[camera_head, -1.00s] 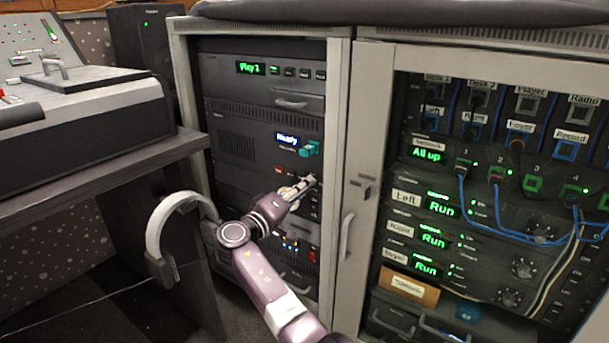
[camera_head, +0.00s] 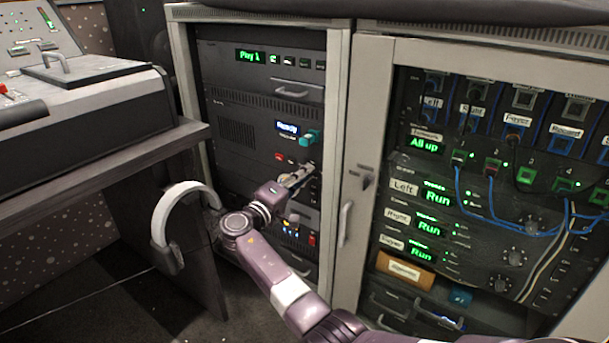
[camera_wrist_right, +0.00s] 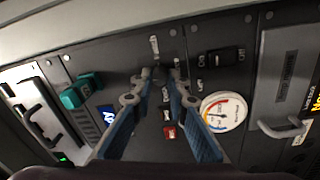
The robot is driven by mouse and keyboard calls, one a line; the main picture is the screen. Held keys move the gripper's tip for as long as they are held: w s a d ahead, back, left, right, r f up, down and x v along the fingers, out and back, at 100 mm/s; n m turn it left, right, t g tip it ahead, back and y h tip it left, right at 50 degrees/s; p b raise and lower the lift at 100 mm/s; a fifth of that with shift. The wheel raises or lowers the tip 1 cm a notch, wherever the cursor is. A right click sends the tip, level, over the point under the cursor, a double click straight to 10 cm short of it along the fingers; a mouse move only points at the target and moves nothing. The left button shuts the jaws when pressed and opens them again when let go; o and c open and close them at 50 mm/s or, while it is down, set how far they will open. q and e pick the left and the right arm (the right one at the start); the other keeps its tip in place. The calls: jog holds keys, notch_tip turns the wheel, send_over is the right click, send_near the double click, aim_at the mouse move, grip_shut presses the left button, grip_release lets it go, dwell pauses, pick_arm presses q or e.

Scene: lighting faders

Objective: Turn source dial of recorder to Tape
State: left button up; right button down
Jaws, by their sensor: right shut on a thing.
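The recorder (camera_head: 238,138) is a dark panel in the left rack, with a lit "Ready" display (camera_head: 288,128). My right gripper (camera_head: 309,170) is at the right side of this panel, below the teal part. In the right wrist view its fingertips (camera_wrist_right: 164,76) are close together at the panel, shut on a small dark dial that they mostly hide. Small white labels (camera_wrist_right: 154,45) surround the fingertips, too blurred to read, so the dial's setting cannot be told. My left gripper is not in view.
A teal part (camera_head: 309,137) sticks out above the gripper. A red button (camera_wrist_right: 169,132) and a round meter (camera_wrist_right: 224,110) are near the fingers in the wrist view. Headphones (camera_head: 162,222) hang at the desk's edge. The right rack (camera_head: 345,190) has cables and handles.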

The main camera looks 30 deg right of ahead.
jog(key=c, duration=1.9)
grip_release()
jog(key=shift+a, duration=0.1)
jog(key=v, duration=1.2)
jog(key=shift+f, duration=0.1)
